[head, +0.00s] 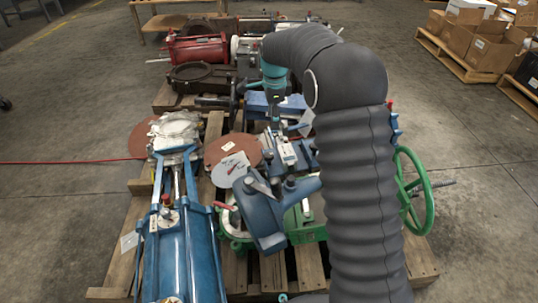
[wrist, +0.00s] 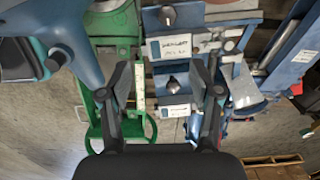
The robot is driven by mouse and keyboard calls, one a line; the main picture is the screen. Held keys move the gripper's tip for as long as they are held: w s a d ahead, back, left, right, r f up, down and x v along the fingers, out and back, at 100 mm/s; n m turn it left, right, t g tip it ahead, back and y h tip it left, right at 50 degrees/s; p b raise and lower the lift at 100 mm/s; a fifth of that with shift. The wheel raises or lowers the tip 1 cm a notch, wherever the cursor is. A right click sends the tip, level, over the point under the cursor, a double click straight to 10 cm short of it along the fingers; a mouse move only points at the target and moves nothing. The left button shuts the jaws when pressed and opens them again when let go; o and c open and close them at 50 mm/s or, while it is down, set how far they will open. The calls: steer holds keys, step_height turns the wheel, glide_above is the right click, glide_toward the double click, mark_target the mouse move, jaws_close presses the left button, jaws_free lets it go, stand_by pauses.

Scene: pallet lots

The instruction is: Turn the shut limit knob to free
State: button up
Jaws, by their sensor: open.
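In the head view my arm partly hides the blue-grey unit (head: 288,152).
A green frame (wrist: 105,70) and a blue housing (wrist: 62,40) stand close on the left. In the head view a long blue cylinder (head: 182,255), a green handwheel (head: 424,190) and a red cylinder (head: 197,48) crowd the pallet. Bare floor lies at right.

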mark_target(269, 154)
steer(key=shift+m, duration=0.7)
steer(key=f, duration=0.6)
steer(key=w+a+f+b, duration=0.1)
steer(key=f, duration=0.4)
steer(key=w+f+b, duration=0.1)
steer(key=f, duration=0.5)
steer(key=shift+a+f, duration=0.2)
steer(key=shift+f, duration=0.1)
steer(key=c, duration=1.1)
